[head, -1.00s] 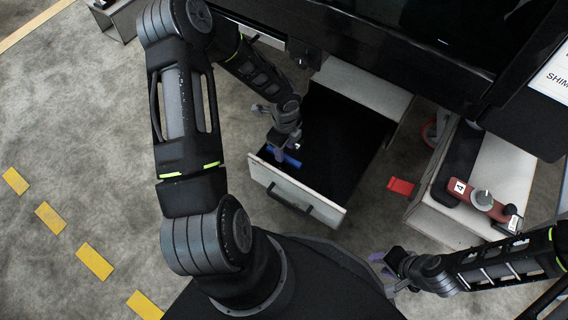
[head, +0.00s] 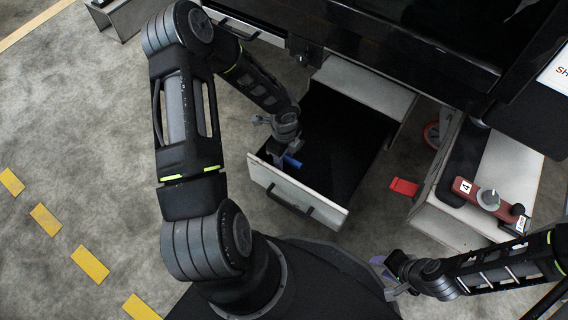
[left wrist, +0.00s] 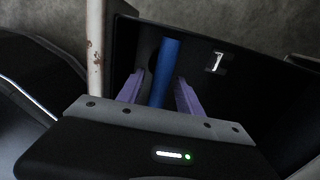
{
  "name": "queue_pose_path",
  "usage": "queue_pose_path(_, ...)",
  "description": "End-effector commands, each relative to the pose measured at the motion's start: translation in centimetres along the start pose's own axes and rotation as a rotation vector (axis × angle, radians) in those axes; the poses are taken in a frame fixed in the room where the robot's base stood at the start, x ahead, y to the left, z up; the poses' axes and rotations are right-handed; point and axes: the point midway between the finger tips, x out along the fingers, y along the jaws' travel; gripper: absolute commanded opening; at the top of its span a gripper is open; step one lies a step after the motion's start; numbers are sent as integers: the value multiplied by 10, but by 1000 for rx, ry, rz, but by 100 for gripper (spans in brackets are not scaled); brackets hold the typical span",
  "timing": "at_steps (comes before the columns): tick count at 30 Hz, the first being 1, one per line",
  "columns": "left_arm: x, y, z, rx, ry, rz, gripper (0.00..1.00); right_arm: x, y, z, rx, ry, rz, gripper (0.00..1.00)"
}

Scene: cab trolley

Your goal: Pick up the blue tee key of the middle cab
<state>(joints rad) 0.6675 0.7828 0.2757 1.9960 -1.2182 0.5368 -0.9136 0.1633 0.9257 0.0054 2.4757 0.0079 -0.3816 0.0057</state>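The blue tee key (head: 292,162) is at the front left corner of an open drawer (head: 328,213), partly hidden by my left gripper (head: 279,158) in the head view. In the left wrist view the blue key (left wrist: 166,70) runs between the two purple fingers of my left gripper (left wrist: 160,88). Narrow gaps show on both sides of it, so the fingers look open around it. My right gripper (head: 386,272) is low in the head view, away from the drawer; its finger gap is unclear.
A small numbered tag (left wrist: 216,62) lies in the dark drawer. A red tab (head: 404,187) is right of the drawer. A white cabinet (head: 440,222) with a red handle marked 4 (head: 480,194) stands further right. A black worktop (head: 400,50) overhangs the drawer's back.

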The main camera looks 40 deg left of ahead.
Motion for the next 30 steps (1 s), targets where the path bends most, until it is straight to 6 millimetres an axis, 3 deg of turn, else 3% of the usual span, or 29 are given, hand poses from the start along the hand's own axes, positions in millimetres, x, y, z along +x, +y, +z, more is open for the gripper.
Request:
queue_pose_path(15,0,0,0,0,0,0,0,0,0,0,0,0,0,36)
queue_pose_path(30,0,0,0,0,0,0,0,0,0,0,0,0,0,36)
